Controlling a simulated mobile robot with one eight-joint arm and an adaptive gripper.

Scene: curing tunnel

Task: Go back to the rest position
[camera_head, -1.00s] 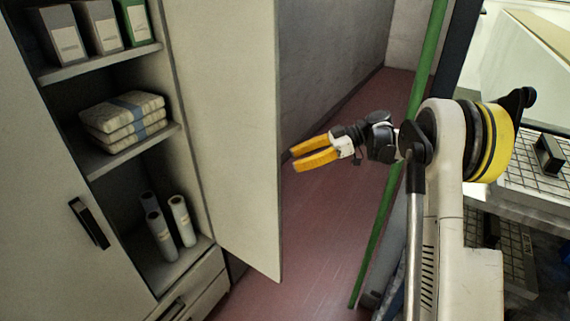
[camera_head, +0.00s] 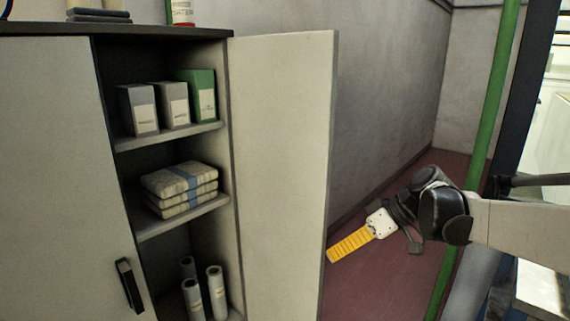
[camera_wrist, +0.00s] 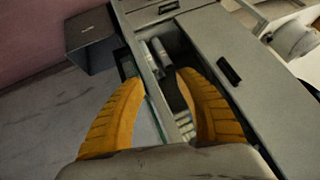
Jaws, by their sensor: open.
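My gripper (camera_head: 350,245) is in front of the cabinet's open door in the head view, its yellow finger pointing left and down. In the wrist view both yellow fingers (camera_wrist: 165,105) are spread apart with nothing held between them. The gap between them faces the cabinet, which stands farther off. In the head view the fingers overlap each other, so only one shows clearly. The fingertip looks close to the edge of the open door (camera_head: 280,170), but I cannot tell whether they touch.
A green pole (camera_head: 490,110) stands behind my arm at right. Reddish floor (camera_head: 385,275) is free between door and pole.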

